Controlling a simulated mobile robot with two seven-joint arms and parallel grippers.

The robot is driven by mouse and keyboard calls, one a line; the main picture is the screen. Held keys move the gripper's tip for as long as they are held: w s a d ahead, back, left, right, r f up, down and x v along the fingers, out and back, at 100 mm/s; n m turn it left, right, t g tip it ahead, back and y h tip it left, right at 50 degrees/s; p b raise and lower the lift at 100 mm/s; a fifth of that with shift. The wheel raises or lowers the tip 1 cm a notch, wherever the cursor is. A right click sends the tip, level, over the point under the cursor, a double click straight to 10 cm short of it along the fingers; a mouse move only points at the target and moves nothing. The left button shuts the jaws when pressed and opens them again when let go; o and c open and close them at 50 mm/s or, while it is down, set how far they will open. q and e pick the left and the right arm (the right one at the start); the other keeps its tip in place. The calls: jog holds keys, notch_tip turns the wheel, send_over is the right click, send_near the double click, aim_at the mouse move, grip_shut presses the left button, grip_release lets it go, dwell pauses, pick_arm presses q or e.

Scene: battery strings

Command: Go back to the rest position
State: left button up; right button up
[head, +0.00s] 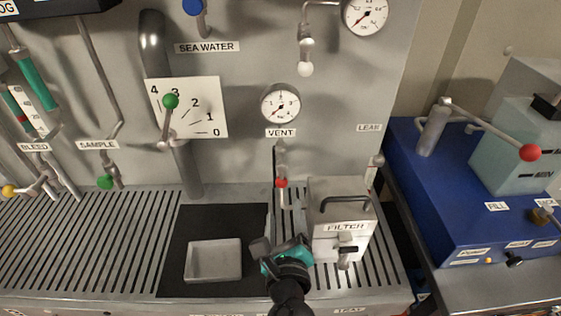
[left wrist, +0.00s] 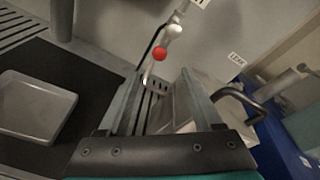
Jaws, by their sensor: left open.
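My left gripper (head: 281,246) is in the lower middle of the head view, in front of the left side of the grey FILTER box (head: 325,204). In the left wrist view its two fingers (left wrist: 160,80) stand apart with nothing held between them. The FILTER box also shows there, partly behind the right finger (left wrist: 203,105). My right gripper is not in view.
A shallow grey tray (head: 214,276) lies on a black mat (head: 215,218), left of the gripper. A red-tipped VENT lever (head: 281,182) hangs behind it. A slatted bench (head: 90,245) extends left. A blue unit (head: 425,190) stands right.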

pick_arm(q)
jog(key=s+a+f+n+g+y, duration=0.1)
jog(key=s+a+f+n+g, duration=0.2)
jog(key=a+n, duration=0.35)
jog(key=s+a+f+n+g+y, duration=0.2)
jog(key=s+a+f+n+g, duration=0.1)
jog(key=a+n, duration=0.3)
jog(key=s+a+f+n+g+h, duration=0.1)
jog(key=s+a+n+g+h, duration=0.15)
jog(key=s+n, duration=0.45)
jog(key=s+a+f+n+g+h, duration=0.1)
jog(key=s+a+n+g, duration=0.25)
jog(key=s+n, duration=0.3)
notch_tip(320, 180, down, 27)
jog(key=s+g+b, duration=0.2)
jog(key=s+b, duration=0.1)
jog(key=b, duration=0.1)
jog(key=s+a+f+b, duration=0.2)
jog(key=s+f, duration=1.2)
jog(key=f, duration=0.1)
jog(key=shift+s+a+n+g, duration=0.2)
jog(key=shift+a+n+g, duration=0.1)
jog(key=shift+g, duration=0.1)
